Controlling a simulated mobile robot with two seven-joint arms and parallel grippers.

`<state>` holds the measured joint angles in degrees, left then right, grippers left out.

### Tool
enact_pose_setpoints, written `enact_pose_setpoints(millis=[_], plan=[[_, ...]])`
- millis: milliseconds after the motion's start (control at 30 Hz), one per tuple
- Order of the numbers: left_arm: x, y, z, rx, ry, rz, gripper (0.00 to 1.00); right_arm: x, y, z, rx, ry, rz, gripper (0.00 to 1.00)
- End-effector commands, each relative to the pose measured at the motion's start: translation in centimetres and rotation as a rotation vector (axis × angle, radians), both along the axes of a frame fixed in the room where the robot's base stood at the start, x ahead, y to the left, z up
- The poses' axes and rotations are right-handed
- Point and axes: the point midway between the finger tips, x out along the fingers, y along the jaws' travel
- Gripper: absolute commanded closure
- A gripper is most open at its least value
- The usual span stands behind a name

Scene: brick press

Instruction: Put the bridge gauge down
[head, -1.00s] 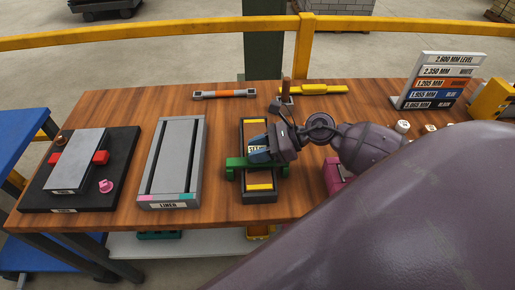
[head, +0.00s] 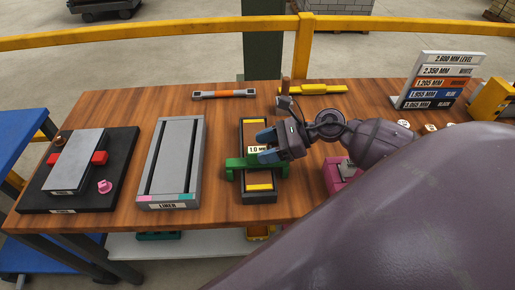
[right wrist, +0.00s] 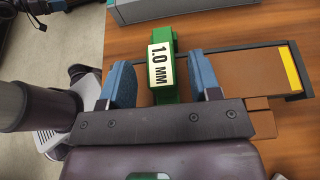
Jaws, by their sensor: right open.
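My right gripper (head: 267,146) is open at the gauge's labelled upright. In the right wrist view its two blue fingers (right wrist: 164,82) stand on either side of the upright, with gaps on both sides. The underside of the gauge is hidden. My left gripper is not in view.
A grey liner frame (head: 190,165) lies left of the black block. A black plate (head: 110,200) with a grey block and red parts is further left. A pink object (head: 338,178) sits to the right under my arm. A size sign (head: 440,80) stands at the back right.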

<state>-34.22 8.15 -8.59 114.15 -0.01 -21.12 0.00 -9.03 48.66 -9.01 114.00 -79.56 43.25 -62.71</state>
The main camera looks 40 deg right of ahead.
Motion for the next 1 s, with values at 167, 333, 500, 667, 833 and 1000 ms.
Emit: enact_pose_setpoints(millis=[167,333,500,667,833,1000], plan=[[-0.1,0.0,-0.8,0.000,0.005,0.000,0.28,-1.8,-2.9,1.1,-0.003,0.003,-0.001,0.43],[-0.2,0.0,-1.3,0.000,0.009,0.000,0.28,-3.3,-5.3,2.3,-0.003,0.003,-0.001,0.43],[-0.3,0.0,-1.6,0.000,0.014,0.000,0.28,-4.3,-6.9,3.2,-0.001,0.001,0.000,0.43],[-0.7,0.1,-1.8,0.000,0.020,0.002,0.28,-4.7,-7.5,3.6,-0.002,-0.001,0.002,0.43],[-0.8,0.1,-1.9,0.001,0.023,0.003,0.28,-4.7,-7.6,3.7,-0.001,-0.001,0.002,0.43],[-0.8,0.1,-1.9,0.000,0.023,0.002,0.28,-4.7,-7.6,3.7,-0.001,-0.001,0.002,0.43]])
